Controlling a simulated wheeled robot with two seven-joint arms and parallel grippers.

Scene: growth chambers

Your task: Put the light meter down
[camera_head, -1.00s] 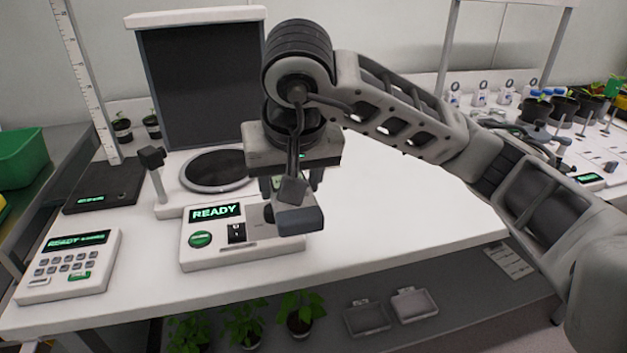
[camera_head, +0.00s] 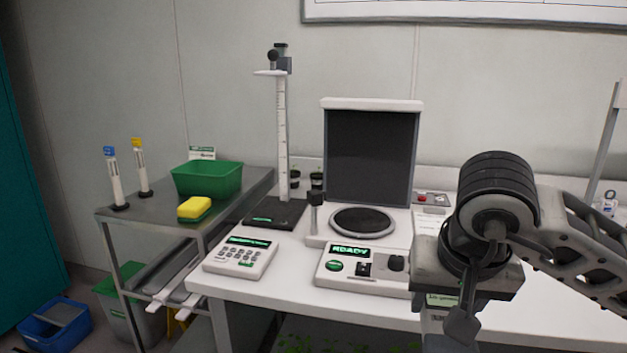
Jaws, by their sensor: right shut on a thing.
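My right gripper (camera_head: 438,325) is at the lower right of the head view, in front of the white bench. It is shut on the light meter (camera_head: 441,300), of which only a small pale green display shows below the wrist. The gripper's own body and the lower picture edge hide most of the meter. It is to the right of the white READY unit (camera_head: 347,283) and overlaps that unit's right side in the picture. I cannot tell its height above the bench. My left gripper is not in view.
The white bench (camera_head: 255,286) also bears a keypad unit (camera_head: 240,257), a black scale base with a tall ruler (camera_head: 282,140), and a black-backed stand (camera_head: 370,157) with a round plate. A steel cart at left holds a green bin (camera_head: 208,180), a yellow sponge (camera_head: 194,207) and two tubes.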

